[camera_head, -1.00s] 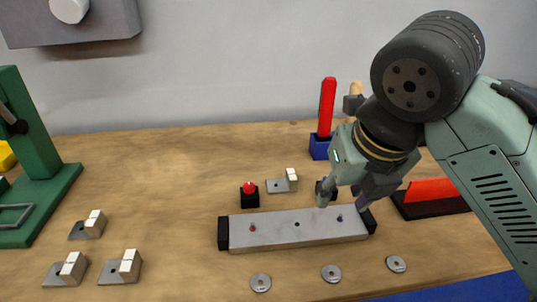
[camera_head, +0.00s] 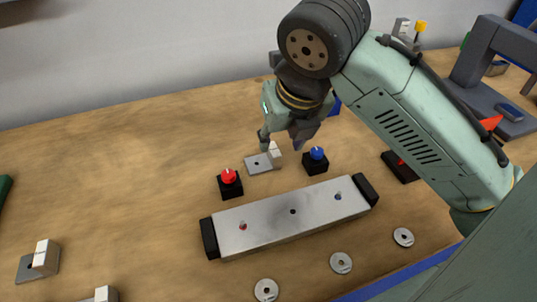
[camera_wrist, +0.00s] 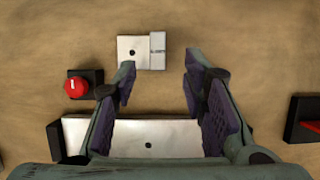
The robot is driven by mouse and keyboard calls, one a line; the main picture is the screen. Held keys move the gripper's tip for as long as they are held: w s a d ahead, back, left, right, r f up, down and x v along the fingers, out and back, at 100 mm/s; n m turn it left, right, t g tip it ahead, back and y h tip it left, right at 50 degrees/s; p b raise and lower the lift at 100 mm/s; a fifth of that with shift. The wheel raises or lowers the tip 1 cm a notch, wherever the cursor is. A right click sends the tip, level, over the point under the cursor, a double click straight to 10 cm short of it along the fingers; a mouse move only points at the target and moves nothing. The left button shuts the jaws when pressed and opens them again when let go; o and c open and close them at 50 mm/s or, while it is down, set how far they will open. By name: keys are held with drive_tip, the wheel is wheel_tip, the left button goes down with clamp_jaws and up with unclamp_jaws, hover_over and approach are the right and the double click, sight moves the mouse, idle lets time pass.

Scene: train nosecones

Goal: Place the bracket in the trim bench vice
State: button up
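A bracket (camera_head: 258,164), a flat grey plate with a hole and a white upright block, lies on the bench behind the long metal bar. It also shows in the wrist view (camera_wrist: 131,50). My gripper (camera_head: 282,142) is just above the bracket, its fingers around the white block in the head view. In the wrist view my gripper (camera_wrist: 158,75) is open and empty, the bracket lying just beyond its fingertips. I cannot tell whether it touches. The long metal bar with black end blocks (camera_head: 270,222) may be the vice; I cannot tell for sure.
A red button (camera_head: 229,178) and a blue button (camera_head: 316,155) on black bases flank the bracket. Several washers (camera_head: 341,262) lie along the front. Another bracket (camera_head: 40,260) lies at left. A dark grey machine (camera_head: 485,75) stands at back right. The left bench is mostly clear.

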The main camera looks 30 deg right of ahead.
sight(274, 149)
drive_tip(key=x, duration=0.3)
drive_tip(key=p+x, duration=0.1)
drive_tip(key=x, duration=0.1)
drive_tip(key=shift+w+a, duration=0.1)
drive_tip(key=shift+w, duration=0.15)
drive_tip(key=shift+r, duration=0.1)
clamp_jaws()
